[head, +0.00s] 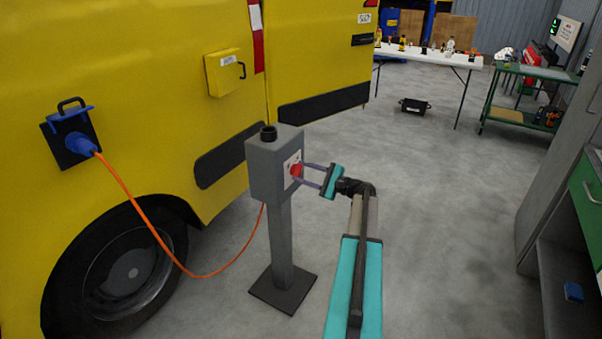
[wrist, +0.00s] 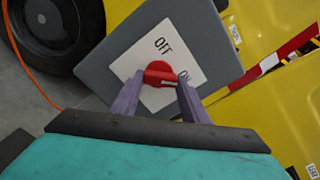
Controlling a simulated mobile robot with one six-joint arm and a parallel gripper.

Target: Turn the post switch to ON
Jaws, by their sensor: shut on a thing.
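The post switch is a red rotary knob (head: 296,170) on a white plate on the right-hand face of a grey post box (head: 262,172). In the wrist view the red knob (wrist: 160,72) sits between the fingertips of my gripper (wrist: 158,84), which is shut on it. The plate (wrist: 188,52) shows "OFF" above the knob and "ON" to its right, partly covered by a finger. A pale mark on the knob lies towards the right, near the ON label. In the head view my gripper (head: 306,176) reaches the box from the right.
A yellow vehicle (head: 150,50) stands close behind and left of the post. An orange cable (head: 150,220) runs from a blue plug (head: 78,140) down towards the post. A green-framed cabinet (head: 585,200) is at the right. The floor between is clear.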

